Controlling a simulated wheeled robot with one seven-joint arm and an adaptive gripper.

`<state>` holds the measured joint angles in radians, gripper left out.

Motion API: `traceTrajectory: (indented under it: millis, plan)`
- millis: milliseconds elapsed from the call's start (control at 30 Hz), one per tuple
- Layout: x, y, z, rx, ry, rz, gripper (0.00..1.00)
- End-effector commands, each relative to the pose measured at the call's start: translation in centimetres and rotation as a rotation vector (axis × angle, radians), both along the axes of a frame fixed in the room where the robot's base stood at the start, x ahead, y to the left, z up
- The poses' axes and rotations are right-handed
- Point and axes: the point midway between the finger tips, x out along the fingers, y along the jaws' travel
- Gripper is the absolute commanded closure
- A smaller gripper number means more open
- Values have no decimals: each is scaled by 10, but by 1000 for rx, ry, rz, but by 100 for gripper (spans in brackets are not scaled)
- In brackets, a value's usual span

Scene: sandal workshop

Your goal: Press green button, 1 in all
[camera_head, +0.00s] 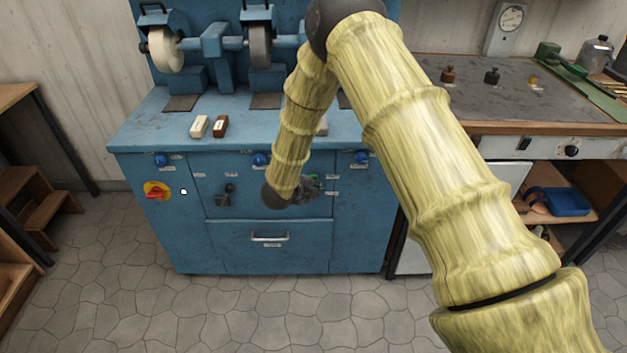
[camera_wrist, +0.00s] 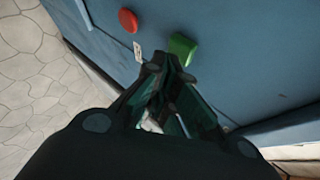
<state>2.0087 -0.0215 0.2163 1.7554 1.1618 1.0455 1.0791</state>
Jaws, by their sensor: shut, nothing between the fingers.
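The green button (camera_wrist: 181,48) is on the blue panel in the wrist view, just beyond my fingertips and slightly to their right. A red round button (camera_wrist: 128,20) sits to its upper left, with a small white label (camera_wrist: 137,51) near it. My gripper (camera_wrist: 165,62) is shut and empty, its tips close to the green button; I cannot tell whether they touch it. In the head view, my gripper (camera_head: 312,186) is at the front of the blue machine cabinet (camera_head: 222,252), and a bit of green shows by its tips. My arm hides part of the cabinet's right side.
The cabinet front also has a red knob on a yellow plate (camera_head: 157,192), blue knobs, and a drawer handle (camera_head: 268,237). Grinding wheels (camera_head: 166,50) stand on top. A workbench (camera_head: 530,126) is at the right and wooden steps (camera_head: 40,205) at the left. The floor in front is clear.

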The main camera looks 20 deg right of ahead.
Motion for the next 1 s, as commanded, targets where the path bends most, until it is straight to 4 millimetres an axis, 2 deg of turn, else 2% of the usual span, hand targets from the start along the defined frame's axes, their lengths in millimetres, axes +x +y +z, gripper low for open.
traceTrajectory:
  millis: [200,567,1000]
  plan:
    - [-8,2,0,0,1,0,100]
    - [-10,3,0,1,1,0,100]
    - [-41,12,0,0,3,1,100]
